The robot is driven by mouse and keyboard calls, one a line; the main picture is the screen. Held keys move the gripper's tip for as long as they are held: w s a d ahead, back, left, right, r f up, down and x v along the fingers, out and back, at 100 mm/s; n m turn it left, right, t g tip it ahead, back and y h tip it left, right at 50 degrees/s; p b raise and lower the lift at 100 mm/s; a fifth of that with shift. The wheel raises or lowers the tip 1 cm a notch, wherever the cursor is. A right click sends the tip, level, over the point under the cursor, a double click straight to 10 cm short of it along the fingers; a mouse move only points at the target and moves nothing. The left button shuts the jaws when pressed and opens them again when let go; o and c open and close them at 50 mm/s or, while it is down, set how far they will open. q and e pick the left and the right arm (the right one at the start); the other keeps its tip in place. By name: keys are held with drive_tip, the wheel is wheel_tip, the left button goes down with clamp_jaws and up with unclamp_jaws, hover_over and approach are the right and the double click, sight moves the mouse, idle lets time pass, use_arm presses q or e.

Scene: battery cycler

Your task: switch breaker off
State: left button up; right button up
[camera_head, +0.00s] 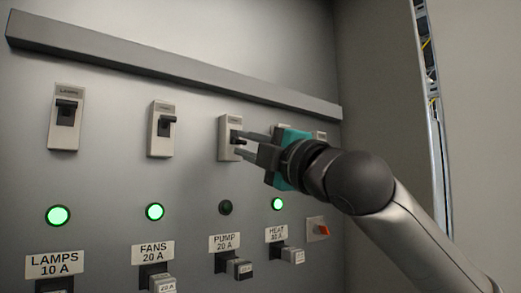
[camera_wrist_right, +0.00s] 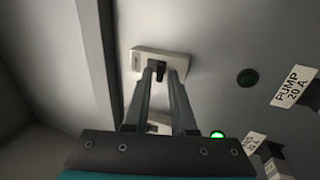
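The breaker above the PUMP label (camera_head: 224,242) is a pale upright plate (camera_head: 224,140) with a small black lever (camera_head: 235,136). My right gripper (camera_head: 240,145) is at this breaker, its two fingers parted, with the tips at the lever. In the right wrist view the plate (camera_wrist_right: 144,60) and lever (camera_wrist_right: 160,69) show just beyond and between the fingertips (camera_wrist_right: 164,74); whether they touch is unclear. The lamp below it (camera_head: 225,207) is dark; it also shows dark in the right wrist view (camera_wrist_right: 247,77). The fingers partly hide the lever. My left gripper is not in view.
The LAMPS breaker (camera_head: 66,117) and FANS breaker (camera_head: 161,129) stand to the left, with lit green lamps (camera_head: 57,215) below. The HEAT lamp (camera_head: 278,204) is lit; its breaker is mostly hidden by my gripper. A grey rail (camera_head: 170,70) runs above. Plugs sit below.

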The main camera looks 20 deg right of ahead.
drive_tip(key=b+v, duration=0.3)
drive_tip(key=v, duration=1.2)
drive_tip(key=shift+s, duration=0.1)
